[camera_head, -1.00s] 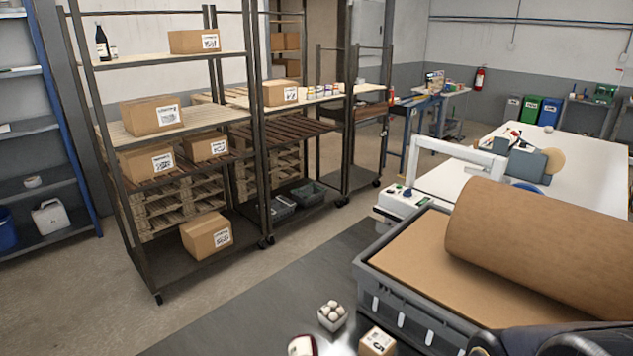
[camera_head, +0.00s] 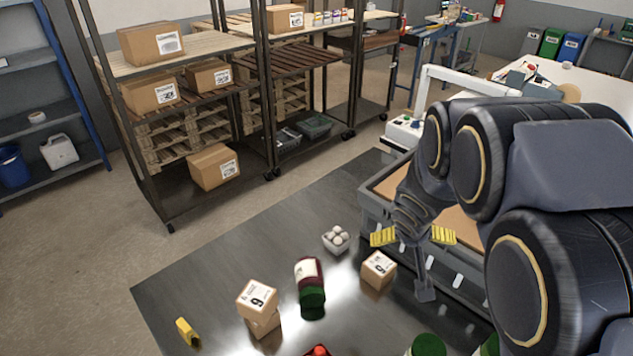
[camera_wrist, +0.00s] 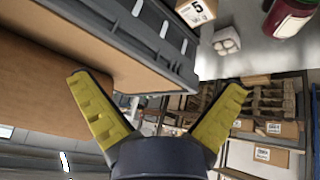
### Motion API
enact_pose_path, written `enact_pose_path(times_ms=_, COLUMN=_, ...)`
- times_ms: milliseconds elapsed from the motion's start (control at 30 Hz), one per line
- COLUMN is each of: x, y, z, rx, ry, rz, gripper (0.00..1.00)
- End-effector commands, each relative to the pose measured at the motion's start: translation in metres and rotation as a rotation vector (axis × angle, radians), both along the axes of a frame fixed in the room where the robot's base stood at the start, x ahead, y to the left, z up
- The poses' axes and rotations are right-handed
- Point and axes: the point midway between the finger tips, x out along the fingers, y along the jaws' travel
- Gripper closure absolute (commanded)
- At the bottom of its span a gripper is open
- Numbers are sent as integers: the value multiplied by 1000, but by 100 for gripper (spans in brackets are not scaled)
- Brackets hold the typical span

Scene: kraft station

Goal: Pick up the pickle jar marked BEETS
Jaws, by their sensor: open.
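A jar with dark red contents, a pale label and a green end (camera_head: 311,283) is on the dark metal table, its green end toward the bottom of the head view. Its lettering is too small to read. Its dark red part also shows at the top right of the wrist view (camera_wrist: 289,17). Two green-topped things, perhaps jars, are cut off at the bottom edge, one of them here (camera_head: 428,346); their labels are hidden. My gripper (camera_head: 413,238) has its yellow-padded fingers spread and empty, right of and apart from the red jar. Both fingers show in the wrist view (camera_wrist: 165,108).
Cartons (camera_head: 257,300) are stacked left of the red jar, and another carton (camera_head: 378,270) is on its right. A tray of white balls (camera_head: 336,239) sits behind. A yellow item (camera_head: 187,331) lies at the left. A grey crate (camera_head: 372,212) stands beside my arm.

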Motion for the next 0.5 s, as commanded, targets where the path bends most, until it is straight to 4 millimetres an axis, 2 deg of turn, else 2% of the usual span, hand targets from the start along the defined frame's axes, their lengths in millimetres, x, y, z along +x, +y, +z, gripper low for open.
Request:
enact_pose_path(times_ms=33, x=16, y=13, z=-21, rx=43, ry=-12, rz=42, gripper=0)
enact_pose_path(times_ms=100, x=35, y=37, z=-46, rx=127, ry=-29, rz=105, gripper=0)
enact_pose_path(times_ms=200, x=45, y=76, z=-84, rx=272, ry=-12, rz=185, gripper=0)
enact_pose_path(times_ms=333, x=38, y=119, z=-122, rx=446, ry=52, rz=256, gripper=0)
enact_pose_path(times_ms=400, x=32, y=136, z=-134, rx=516, ry=87, rz=277, gripper=0)
enact_pose_path(times_ms=500, x=25, y=149, z=-144, rx=576, ry=120, rz=294, gripper=0)
